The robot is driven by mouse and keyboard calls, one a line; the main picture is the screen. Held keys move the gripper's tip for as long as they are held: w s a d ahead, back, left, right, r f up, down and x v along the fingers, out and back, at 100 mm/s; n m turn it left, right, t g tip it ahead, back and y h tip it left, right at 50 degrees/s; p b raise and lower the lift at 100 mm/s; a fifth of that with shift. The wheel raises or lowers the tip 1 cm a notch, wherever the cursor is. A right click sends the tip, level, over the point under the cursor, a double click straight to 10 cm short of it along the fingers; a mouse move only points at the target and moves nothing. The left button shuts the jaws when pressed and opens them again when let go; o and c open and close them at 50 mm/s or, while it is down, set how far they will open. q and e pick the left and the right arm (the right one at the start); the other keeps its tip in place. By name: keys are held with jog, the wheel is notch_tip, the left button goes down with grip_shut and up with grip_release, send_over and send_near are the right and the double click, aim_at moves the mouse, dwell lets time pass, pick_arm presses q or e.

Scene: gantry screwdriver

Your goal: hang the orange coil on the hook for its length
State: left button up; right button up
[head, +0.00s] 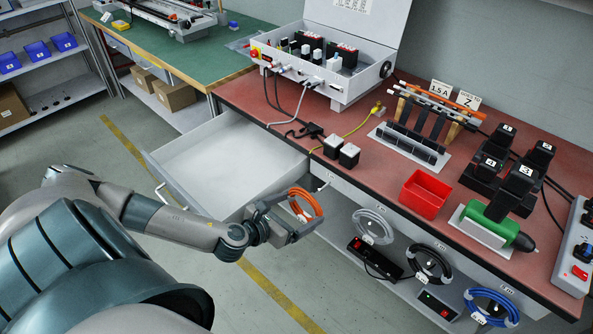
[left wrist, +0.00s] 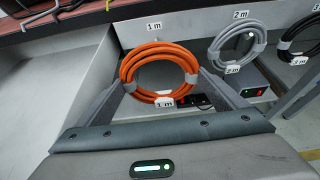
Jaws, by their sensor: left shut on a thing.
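The orange coil (head: 306,205) is held by my left gripper (head: 300,222), in front of the bench's front edge. In the left wrist view the orange coil (left wrist: 133,66) stands upright between the two fingers, with a white "1 m" tag at its bottom. A "1 m" label (left wrist: 154,26) is on the bench front just above the coil. The hook under that label is hidden behind the coil, and I cannot tell whether the coil touches it. My right gripper is not in view.
A grey coil (head: 373,227), a black coil (head: 430,263) and a blue coil (head: 491,307) hang along the bench front to the right. An open drawer (head: 225,160) juts out on the left. A red bin (head: 425,194) and a green drill (head: 490,226) stand on the bench.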

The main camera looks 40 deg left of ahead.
pick_arm(q)
jog(key=shift+w, duration=0.4)
jog(key=shift+w+d+f+b, duration=0.15)
jog(key=shift+w+b, duration=0.35)
jog(key=shift+w, duration=0.75)
jog(key=shift+w+f+b, duration=0.1)
jog(key=shift+w+b, duration=0.25)
jog(key=shift+w, duration=0.85)
jog(key=shift+x, duration=1.75)
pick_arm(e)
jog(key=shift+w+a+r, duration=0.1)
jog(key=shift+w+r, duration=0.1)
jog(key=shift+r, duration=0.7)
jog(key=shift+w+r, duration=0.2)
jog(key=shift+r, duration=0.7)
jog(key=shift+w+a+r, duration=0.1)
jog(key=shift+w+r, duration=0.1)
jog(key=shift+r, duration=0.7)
pick_arm(q)
jog(key=shift+d, duration=0.1)
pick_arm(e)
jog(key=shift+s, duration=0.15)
